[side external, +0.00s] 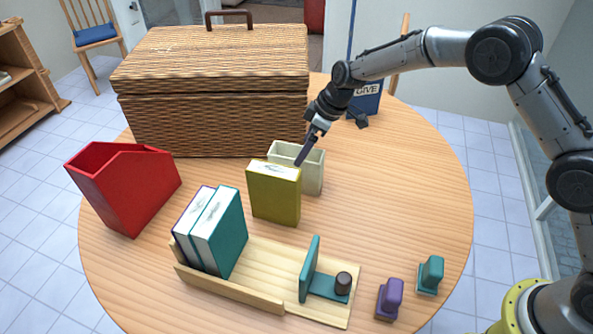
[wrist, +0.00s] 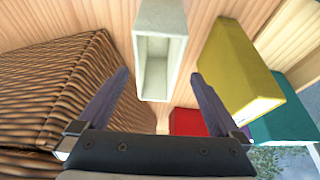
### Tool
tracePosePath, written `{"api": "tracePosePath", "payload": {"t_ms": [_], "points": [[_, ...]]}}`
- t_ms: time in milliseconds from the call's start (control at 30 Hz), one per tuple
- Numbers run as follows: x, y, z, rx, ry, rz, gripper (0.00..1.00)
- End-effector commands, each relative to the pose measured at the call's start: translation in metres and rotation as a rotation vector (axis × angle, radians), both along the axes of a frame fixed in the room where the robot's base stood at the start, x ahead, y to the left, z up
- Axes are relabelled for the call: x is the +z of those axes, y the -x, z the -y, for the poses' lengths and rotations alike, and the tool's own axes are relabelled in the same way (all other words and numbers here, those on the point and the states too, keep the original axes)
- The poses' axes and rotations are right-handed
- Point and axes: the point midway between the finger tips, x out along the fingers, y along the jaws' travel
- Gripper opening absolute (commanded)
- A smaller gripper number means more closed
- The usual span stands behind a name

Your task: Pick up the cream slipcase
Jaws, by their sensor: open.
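The cream slipcase (side external: 311,171) stands upright on the round table, just behind the yellow-green book (side external: 273,195), with its open side up. In the wrist view the slipcase (wrist: 140,50) lies ahead of my gripper, and its hollow inside looks empty. My gripper (side external: 300,162) is above the slipcase in the side view. In the wrist view my gripper (wrist: 158,78) has its two fingers spread wide, with the near end of the slipcase between the tips. Whether a finger touches it I cannot tell.
A wicker hamper (side external: 215,122) stands close behind. A red file holder (side external: 125,190) is at left. A wooden rack (side external: 238,288) holds books (side external: 228,240) and a teal bookend (side external: 309,270). Purple (side external: 391,298) and teal (side external: 431,274) stamp-like pieces stand front right. The table's right side is clear.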

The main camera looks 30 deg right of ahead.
Motion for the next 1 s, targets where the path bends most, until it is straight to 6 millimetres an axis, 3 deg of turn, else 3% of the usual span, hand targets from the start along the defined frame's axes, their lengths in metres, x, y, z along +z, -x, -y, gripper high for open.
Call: {"api": "tracePosePath", "payload": {"t_ms": [267, 600, 1000], "points": [[-0.020, -0.006, -0.006, 0.000, 0.000, 0.000, 1.00], [-0.060, -0.019, -0.015, 0.001, 0.000, 0.000, 1.00], [-0.063, -0.020, -0.016, 0.001, 0.000, 0.002, 1.00]]}}
